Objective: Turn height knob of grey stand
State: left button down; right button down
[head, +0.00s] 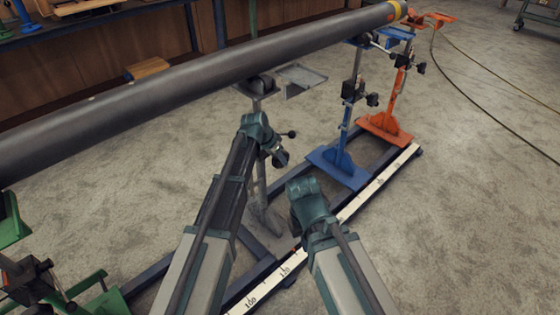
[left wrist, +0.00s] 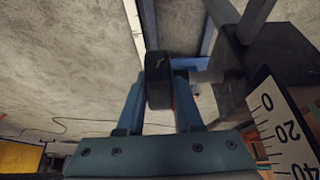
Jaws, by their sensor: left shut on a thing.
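The grey stand (head: 261,185) stands on the rail base under the long dark pipe (head: 200,78), its upper part partly behind my left arm. My left gripper (head: 277,155) is at the stand's post, below the pipe. In the left wrist view a black round knob (left wrist: 158,80) sits between the two blue fingers of my left gripper (left wrist: 160,92), which are shut on it. In the head view I cannot clearly make out the knob. My right arm's wrist (head: 308,200) is low, right of the grey stand; its fingers are hidden.
A blue stand (head: 343,150) and an orange stand (head: 392,115) stand to the right along the rail. A green stand (head: 100,295) is at lower left. A white scale strip (head: 375,190) runs along the rail's front. Carpet at right is open, with a cable (head: 470,60).

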pick_arm(q)
jog(key=shift+s+f+t+h+b, duration=0.1)
jog(key=shift+s+t+h+b, duration=0.05)
jog(key=shift+t+h+b, duration=0.55)
jog(key=c, duration=0.6)
grip_release()
jog(key=shift+o, duration=0.2)
jog(key=p+v, duration=1.1)
jog(key=v, duration=0.3)
